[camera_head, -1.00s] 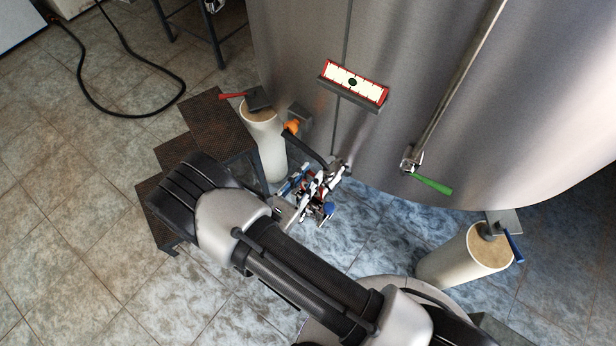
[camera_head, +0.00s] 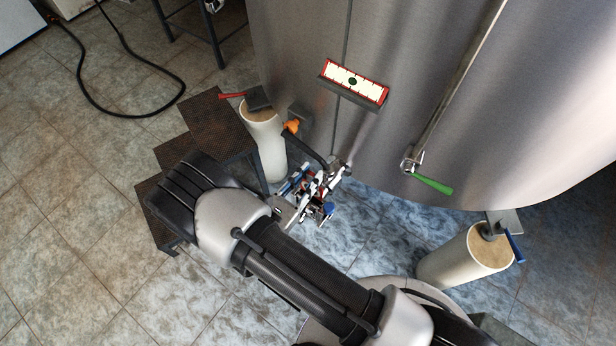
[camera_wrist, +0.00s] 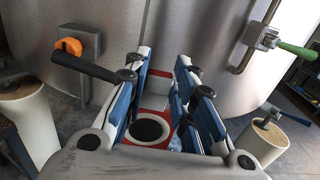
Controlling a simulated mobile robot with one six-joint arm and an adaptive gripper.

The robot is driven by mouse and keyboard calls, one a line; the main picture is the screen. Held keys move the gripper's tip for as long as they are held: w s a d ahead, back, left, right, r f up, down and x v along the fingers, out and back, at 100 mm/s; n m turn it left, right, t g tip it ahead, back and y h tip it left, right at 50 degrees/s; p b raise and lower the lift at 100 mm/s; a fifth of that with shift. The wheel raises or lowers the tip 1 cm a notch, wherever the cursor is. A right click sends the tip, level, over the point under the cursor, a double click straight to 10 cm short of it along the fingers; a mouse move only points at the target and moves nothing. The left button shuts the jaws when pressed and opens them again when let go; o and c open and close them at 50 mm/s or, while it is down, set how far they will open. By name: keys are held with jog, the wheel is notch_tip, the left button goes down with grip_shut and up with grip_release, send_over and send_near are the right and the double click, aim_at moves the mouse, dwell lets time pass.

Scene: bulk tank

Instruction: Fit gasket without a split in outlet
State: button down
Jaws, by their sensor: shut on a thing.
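My gripper (camera_head: 338,170) is low in front of the steel tank (camera_head: 430,90). In the wrist view its blue-and-white fingers (camera_wrist: 160,85) stand apart on both sides of a red-and-white piece with a dark round centre. I cannot tell whether that piece is held or is part of the gripper. The fingers hide what they grip, and I cannot make out a gasket or a split. A black bar (camera_head: 306,150) runs from an orange knob (camera_head: 291,127) on the tank down beside the fingertips. The outlet cannot be told clearly.
A white cylinder (camera_head: 270,150) carries a red-handled plate (camera_head: 259,98); another (camera_head: 455,262) carries a blue-handled one (camera_head: 514,247). Dark steps (camera_head: 210,120) stand left of my arm. A pipe with a green handle (camera_head: 430,183) runs down the tank. A black hose (camera_head: 130,115) lies on the floor.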

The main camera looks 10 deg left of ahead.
jog(key=shift+f+b, duration=2.1)
jog(key=shift+f, duration=3)
jog(key=c, duration=1.3)
grip_release()
jog(key=v, duration=1.2)
